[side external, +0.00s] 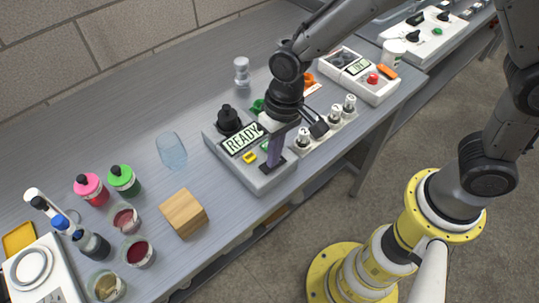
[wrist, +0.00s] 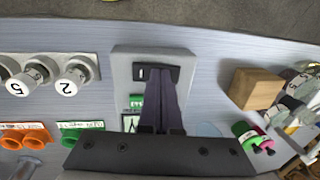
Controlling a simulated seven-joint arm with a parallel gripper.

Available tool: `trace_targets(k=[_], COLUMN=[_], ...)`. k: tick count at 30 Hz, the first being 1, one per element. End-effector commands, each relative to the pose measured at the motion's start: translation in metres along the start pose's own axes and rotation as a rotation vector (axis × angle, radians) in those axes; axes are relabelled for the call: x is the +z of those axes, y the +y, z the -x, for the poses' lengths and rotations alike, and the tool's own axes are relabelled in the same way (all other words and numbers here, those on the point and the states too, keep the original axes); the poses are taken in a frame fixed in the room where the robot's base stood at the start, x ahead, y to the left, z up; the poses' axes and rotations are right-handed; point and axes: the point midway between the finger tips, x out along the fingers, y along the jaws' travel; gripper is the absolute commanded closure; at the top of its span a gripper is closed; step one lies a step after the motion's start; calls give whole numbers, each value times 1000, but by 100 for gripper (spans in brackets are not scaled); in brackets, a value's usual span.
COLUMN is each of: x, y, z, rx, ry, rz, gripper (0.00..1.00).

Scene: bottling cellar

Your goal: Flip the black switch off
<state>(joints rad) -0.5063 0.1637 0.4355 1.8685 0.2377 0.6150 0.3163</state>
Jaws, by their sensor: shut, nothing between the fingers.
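The black switch (wrist: 141,73) is set in the grey control box. In the wrist view its left part shows, with a white mark; my fingers cover part of it, and I cannot tell its tilt. The grey control box (side external: 225,157) has a lit READY display (side external: 242,139), a black knob (side external: 229,120) and yellow and green parts. My gripper (side external: 273,163) is shut and empty, pointing down over the switch end of the box. In the wrist view the fingertips (wrist: 161,76) overlap the switch; I cannot tell whether they touch it.
A wooden block (side external: 183,213) and a clear glass (side external: 171,151) stand left of the box. Numbered white knobs (side external: 334,114) sit on a strip to its right. A second box with a red button (side external: 373,79) is farther right. Paint jars and bottles (side external: 125,180) crowd the left.

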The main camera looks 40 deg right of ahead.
Motion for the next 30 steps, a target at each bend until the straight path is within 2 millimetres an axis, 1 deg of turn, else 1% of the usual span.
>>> trace_targets(k=[3,11,15,17,20,27,30], x=[0,0,-1,-2,-2,-1,-1], y=[2,1,1,1,1,2,2], z=[1,2,10,18,36,90,108], rx=[0,-2,-4,-5,-4,-4,-3], ry=[0,2,5,7,7,7,5], rz=[0,1,0,0,1,0,0], gripper=[100,100,100,100,100,100,100])
